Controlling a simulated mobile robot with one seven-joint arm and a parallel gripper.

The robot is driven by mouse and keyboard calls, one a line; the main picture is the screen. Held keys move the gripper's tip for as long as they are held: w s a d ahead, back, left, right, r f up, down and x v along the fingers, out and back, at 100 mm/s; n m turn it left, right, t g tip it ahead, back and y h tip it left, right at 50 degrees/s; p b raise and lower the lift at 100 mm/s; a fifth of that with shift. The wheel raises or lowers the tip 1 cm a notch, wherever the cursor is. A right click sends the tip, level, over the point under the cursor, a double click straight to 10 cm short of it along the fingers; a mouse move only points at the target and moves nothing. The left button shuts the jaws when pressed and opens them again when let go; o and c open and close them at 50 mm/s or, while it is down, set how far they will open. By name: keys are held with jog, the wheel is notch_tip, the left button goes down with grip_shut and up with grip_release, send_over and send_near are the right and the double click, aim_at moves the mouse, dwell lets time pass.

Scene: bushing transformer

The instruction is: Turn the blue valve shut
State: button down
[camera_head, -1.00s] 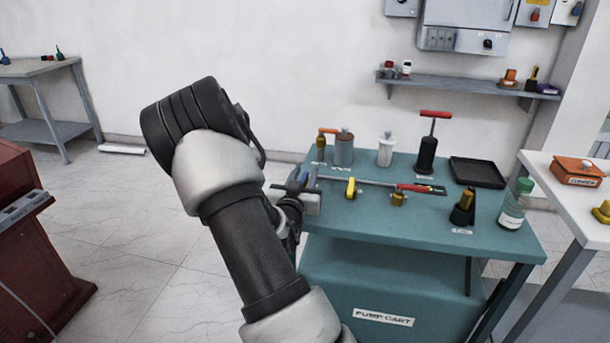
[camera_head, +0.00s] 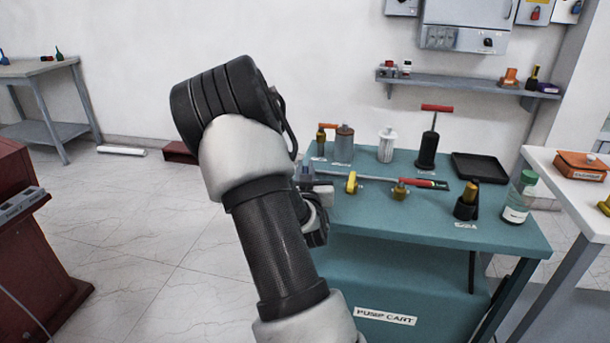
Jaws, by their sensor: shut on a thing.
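The pipe (camera_head: 334,174) runs along the pump cart's top. The blue valve (camera_head: 306,171) is at its left end, and only a small bluish part shows beside my arm. My gripper (camera_head: 310,186) is at this end of the pipe, shut on the blue valve. My forearm and wrist hide most of the fingers and the valve, so the handle's exact angle cannot be told.
A yellow valve (camera_head: 351,182), a red-handled tool (camera_head: 415,181) and a brass fitting (camera_head: 399,190) are to the right along the pipe. Canisters (camera_head: 343,145), a hand pump (camera_head: 427,150), a black tray (camera_head: 479,168) and a bottle (camera_head: 518,200) stand on the cart (camera_head: 400,215).

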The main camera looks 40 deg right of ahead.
jog(key=shift+y, duration=0.3)
jog(key=c, duration=1.8)
grip_release()
jog(key=shift+o, duration=0.2)
jog(key=shift+s, duration=0.1)
